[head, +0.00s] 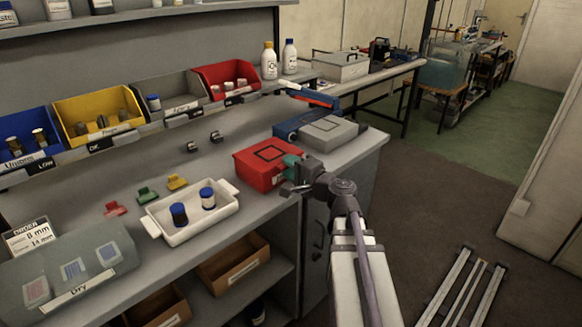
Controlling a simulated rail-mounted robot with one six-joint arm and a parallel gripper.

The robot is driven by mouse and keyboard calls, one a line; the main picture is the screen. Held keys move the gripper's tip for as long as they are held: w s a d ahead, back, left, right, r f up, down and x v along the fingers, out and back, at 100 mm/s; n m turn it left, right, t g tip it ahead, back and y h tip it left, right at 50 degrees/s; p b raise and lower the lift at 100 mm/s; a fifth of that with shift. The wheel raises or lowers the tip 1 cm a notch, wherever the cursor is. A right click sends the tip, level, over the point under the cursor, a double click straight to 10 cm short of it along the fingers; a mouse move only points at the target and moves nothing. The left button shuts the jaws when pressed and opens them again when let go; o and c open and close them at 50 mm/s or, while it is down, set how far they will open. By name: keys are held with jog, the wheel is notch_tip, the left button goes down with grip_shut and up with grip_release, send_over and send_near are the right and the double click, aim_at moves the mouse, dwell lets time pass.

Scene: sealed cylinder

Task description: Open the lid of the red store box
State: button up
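The red store box (262,176) stands on the bench near its front edge, right of the white tray. Its lid (270,152) looks closed and has a dark square outline on top. My gripper (292,188) is at the front right corner of the red box, low beside its wall. A small teal part (291,161) shows at the box's right side, just above my gripper; I cannot tell what it belongs to. The fingers are small and dark here, so I cannot tell whether they are open, shut or touching the box.
A grey box (328,133) and a blue box (288,130) stand behind the red box. A white tray (215,222) holds two dark-capped jars. A translucent bin (70,265) sits front left. Coloured bins line the back.

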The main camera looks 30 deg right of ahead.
jog(key=shift+w, duration=0.1)
grip_shut()
dwell(0.5)
